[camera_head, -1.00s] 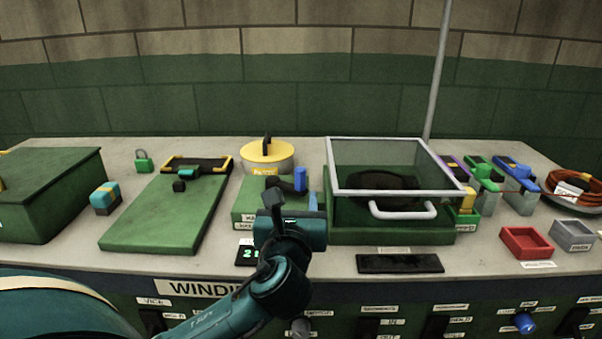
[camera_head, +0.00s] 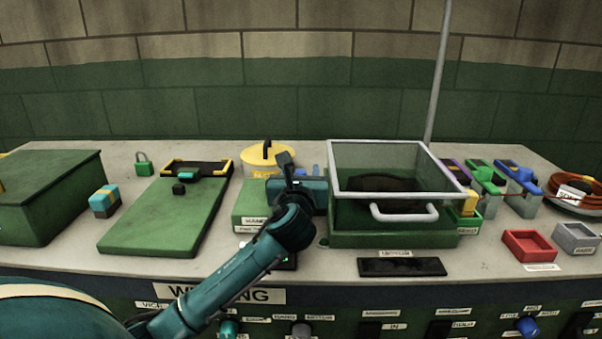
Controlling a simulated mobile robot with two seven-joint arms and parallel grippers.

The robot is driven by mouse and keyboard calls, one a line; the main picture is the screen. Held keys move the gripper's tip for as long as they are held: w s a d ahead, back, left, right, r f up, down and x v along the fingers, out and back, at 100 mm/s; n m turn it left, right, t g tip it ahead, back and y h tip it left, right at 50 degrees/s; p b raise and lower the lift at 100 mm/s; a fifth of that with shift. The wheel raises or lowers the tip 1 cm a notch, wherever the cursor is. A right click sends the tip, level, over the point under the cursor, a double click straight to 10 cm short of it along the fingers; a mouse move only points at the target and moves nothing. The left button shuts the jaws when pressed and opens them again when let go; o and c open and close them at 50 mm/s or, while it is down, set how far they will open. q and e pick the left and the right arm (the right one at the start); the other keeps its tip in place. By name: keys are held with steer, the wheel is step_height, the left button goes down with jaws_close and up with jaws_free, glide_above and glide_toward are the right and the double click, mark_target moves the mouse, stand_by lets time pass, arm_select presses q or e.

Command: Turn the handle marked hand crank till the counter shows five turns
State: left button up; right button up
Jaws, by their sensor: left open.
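The hand crank's green box (camera_head: 248,208) stands mid-bench with a white label, partly legible as "HAND". A bit of blue, likely the crank's handle (camera_head: 316,171), shows just behind my left gripper (camera_head: 288,168). The gripper is open and sits over the box's right part, in front of the crank. Its body and wrist hide most of the crank, so I cannot tell whether the fingers are around the handle or touch it. The counter (camera_head: 286,263) is mostly hidden behind my left forearm, and its digits cannot be read. My right gripper is not in view.
A clear-lidded green case (camera_head: 390,238) with a white handle (camera_head: 404,213) stands close on the right. A yellow-lidded pot (camera_head: 262,153) is behind the crank. A flat green slab (camera_head: 160,218) lies left. Red (camera_head: 528,246) and grey trays (camera_head: 576,238) sit far right.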

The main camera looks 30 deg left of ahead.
arm_select(q)
steer(key=shift+c, duration=0.5)
jaws_close()
